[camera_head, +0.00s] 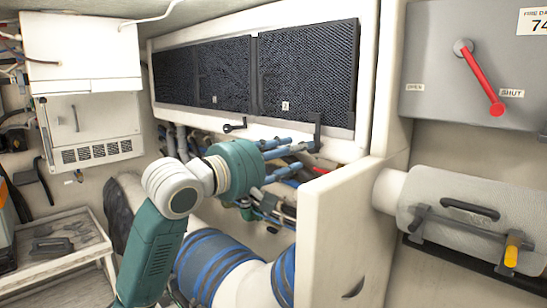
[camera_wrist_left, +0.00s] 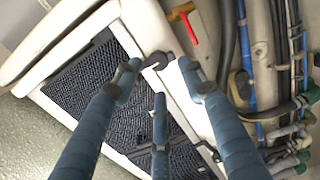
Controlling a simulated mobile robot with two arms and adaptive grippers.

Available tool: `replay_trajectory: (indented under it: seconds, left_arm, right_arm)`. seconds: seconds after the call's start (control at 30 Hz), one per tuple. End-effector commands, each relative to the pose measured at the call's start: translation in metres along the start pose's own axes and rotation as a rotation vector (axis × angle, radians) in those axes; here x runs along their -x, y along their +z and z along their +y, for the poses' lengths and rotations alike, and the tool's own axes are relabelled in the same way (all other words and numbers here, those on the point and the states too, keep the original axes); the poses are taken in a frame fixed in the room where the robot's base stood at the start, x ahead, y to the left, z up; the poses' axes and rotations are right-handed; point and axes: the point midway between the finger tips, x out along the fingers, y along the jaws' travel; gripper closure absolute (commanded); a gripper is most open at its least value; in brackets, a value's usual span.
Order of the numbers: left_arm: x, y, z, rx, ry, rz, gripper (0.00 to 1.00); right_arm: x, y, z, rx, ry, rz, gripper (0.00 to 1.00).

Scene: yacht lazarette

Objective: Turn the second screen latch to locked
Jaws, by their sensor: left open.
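The second screen (camera_head: 305,70) is a dark mesh panel marked 2, in a white frame. Its black latch (camera_head: 318,128) stands upright at the frame's lower edge, right of the screen's middle. My left gripper (camera_head: 300,156) is open just below this latch, with one fingertip close to its lower end. In the left wrist view the latch (camera_wrist_left: 157,60) shows between the spread fingers (camera_wrist_left: 158,78). I cannot tell whether any finger touches it. The first screen (camera_head: 203,72) is to the left, and its latch (camera_head: 235,127) lies sideways. My right gripper is out of view.
A white partition (camera_head: 340,225) stands right of my left gripper. Hoses and pipes (camera_head: 275,205) run below the frame. A red lever (camera_head: 482,80) on a grey panel points to SHUT at the right. A grey cylinder with handles (camera_head: 460,210) is below it.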

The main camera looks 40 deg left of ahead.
Motion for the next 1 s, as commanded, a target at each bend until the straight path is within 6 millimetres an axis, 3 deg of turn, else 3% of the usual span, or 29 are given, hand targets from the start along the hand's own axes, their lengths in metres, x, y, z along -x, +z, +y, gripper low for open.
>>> replay_trajectory:
  seconds: [0.2, 0.4, 1.0]
  left_arm:
    - [0.043, -0.001, 0.000, 0.000, 0.001, 0.002, 0.59]
    - [0.066, -0.002, 0.000, 0.002, 0.001, 0.002, 0.59]
    - [0.071, -0.002, 0.001, 0.001, 0.002, 0.002, 0.59]
  right_arm:
    - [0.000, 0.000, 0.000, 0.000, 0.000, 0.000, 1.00]
    - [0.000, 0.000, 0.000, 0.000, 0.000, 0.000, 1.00]
    - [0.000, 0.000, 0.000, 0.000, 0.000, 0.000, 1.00]
